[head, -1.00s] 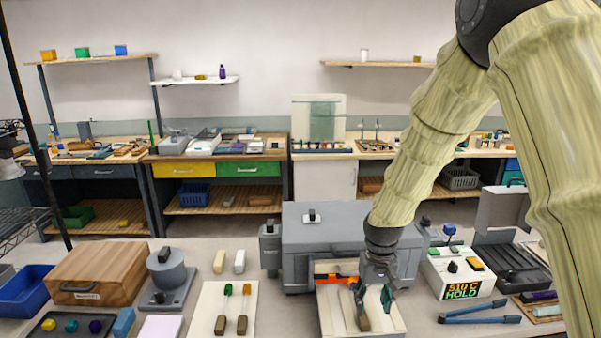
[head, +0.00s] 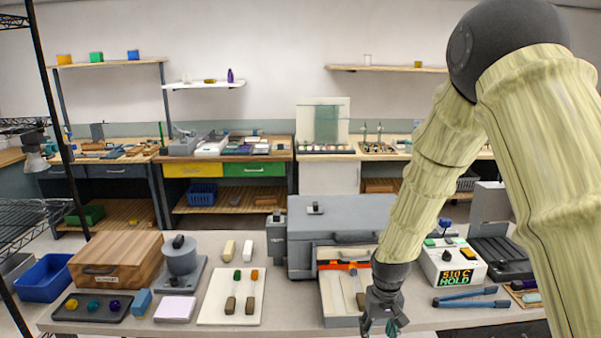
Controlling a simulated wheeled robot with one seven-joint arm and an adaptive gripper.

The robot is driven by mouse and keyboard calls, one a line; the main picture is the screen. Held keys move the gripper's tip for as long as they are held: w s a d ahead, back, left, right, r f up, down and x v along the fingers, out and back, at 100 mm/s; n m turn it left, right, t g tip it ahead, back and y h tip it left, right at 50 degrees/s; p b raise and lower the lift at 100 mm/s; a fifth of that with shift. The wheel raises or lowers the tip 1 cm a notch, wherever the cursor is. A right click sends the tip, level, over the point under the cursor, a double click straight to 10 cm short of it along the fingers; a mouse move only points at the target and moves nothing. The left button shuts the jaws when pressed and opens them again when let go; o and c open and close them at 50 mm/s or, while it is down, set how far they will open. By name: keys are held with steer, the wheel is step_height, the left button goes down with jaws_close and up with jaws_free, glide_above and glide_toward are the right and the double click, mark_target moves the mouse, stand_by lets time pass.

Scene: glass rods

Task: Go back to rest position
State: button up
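My gripper (head: 380,328) hangs at the bottom of the head view, at the front edge of the bench, right of an open tray (head: 340,296). Its fingertips are partly cut off by the frame, so I cannot tell how far they are apart. The tray stands in front of a grey box (head: 300,235) and holds wooden-handled pieces (head: 360,300) and an orange-red strip at its back.
Right of my gripper are a controller reading 510 C HOLD (head: 457,276) and blue tongs (head: 470,301). A wooden box (head: 115,262), a grey round device (head: 180,262) and a dark tray (head: 65,312) stand on the left. The floor by the blue bin (head: 45,280) is partly clear.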

steer(key=s+f+b, duration=0.1)
steer(key=s+f, duration=0.8)
steer(key=f, duration=0.5)
steer(key=s+d+f+b, duration=0.1)
steer(key=s+f, duration=0.7)
steer(key=s, duration=0.6)
steer(key=s+d+f+b, duration=0.2)
steer(key=s+f, duration=0.6)
steer(key=s, duration=0.5)
steer(key=shift+s+f+m, duration=0.15)
steer(key=shift+s+m, duration=0.2)
steer(key=shift+m, duration=0.05)
